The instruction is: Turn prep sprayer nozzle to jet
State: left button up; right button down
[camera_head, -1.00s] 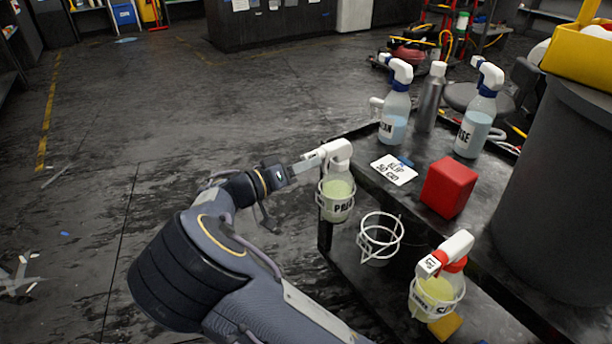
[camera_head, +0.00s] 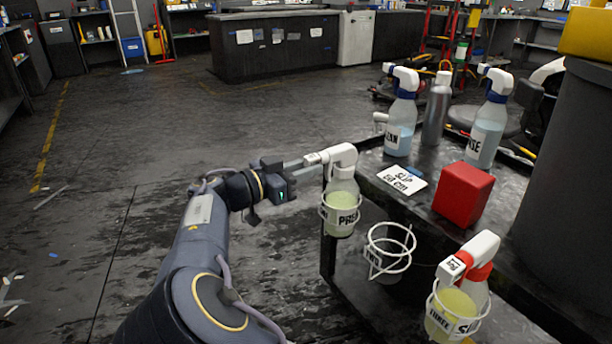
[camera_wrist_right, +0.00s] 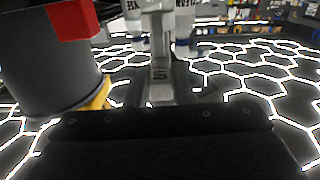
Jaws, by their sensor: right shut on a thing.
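The prep sprayer (camera_head: 341,205) is a clear bottle of pale yellow-green liquid with a white spray head and a label that begins "PRE". It stands upright in a white wire ring on the cart's left side. My right gripper (camera_head: 308,161) reaches in from the left and is shut on the nozzle at the front of the white head. In the right wrist view the pale nozzle (camera_wrist_right: 160,74) points toward the camera and bears a dark letter, apparently "S". The fingertips are too small to make out clearly. My left gripper is not in view.
An empty wire ring (camera_head: 390,250) and a sprayer with a red collar (camera_head: 455,310) are to the right. Two blue-collared sprayers, a grey bottle (camera_head: 436,112), a white card (camera_head: 402,179) and a red block (camera_head: 463,194) stand on the cart. Open floor lies left.

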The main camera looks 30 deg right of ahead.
dwell(0.3)
jog(key=c, duration=1.2)
grip_release()
jog(key=shift+c, duration=0.2)
jog(key=a+p, duration=0.2)
jog(key=a, duration=0.5)
jog(key=shift+s+a+p, duration=0.3)
jog(key=shift+a+p, duration=0.05)
jog(key=shift+a, duration=0.05)
